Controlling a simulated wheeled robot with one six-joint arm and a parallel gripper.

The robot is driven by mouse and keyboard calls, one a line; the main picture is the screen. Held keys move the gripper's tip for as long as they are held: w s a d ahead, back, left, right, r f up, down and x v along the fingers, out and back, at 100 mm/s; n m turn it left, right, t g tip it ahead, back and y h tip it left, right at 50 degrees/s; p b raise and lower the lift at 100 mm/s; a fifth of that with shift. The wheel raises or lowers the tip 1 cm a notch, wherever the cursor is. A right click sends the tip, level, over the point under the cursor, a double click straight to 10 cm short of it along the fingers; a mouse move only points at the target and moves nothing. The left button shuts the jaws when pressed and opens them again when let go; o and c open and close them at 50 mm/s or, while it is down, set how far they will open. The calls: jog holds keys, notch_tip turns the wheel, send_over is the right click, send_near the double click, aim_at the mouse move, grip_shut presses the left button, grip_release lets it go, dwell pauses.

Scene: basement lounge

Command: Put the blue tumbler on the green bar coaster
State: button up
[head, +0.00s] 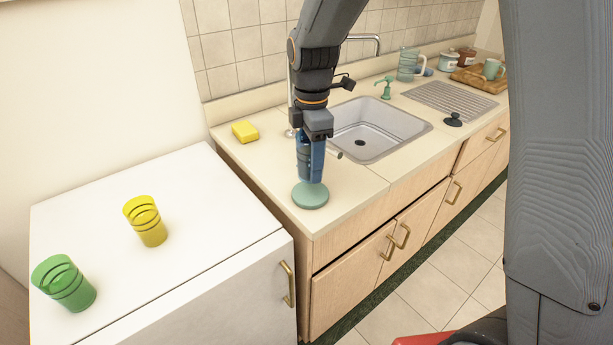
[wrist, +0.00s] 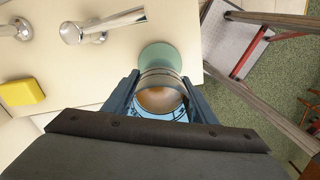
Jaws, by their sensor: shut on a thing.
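The blue tumbler (head: 317,166) is upright between the fingers of my gripper (head: 311,158), which is shut on it. In the wrist view the tumbler (wrist: 161,80) shows between the two fingers of my gripper (wrist: 160,102). The round green bar coaster (head: 310,199) lies on the counter near its front left corner, directly beneath the tumbler. In the wrist view the coaster (wrist: 158,52) sticks out past the tumbler's far side, and its near part is hidden. I cannot tell whether the tumbler's base touches the coaster.
A yellow sponge (head: 245,131) lies at the back left of the counter (head: 345,198). The sink (head: 372,130) and faucet are to the right. A yellow tumbler (head: 146,221) and a green tumbler (head: 65,284) stand on the white cabinet top (head: 190,215) at left.

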jog(key=shift+f+p, duration=0.55)
jog(key=shift+f, duration=2)
jog(key=shift+f, duration=0.1)
jog(key=o, duration=1.3)
jog(key=shift+f, duration=0.1)
jog(key=shift+o, duration=0.2)
notch_tip(320, 180, up, 12)
jog(key=b, duration=0.3)
jog(key=shift+r, duration=0.2)
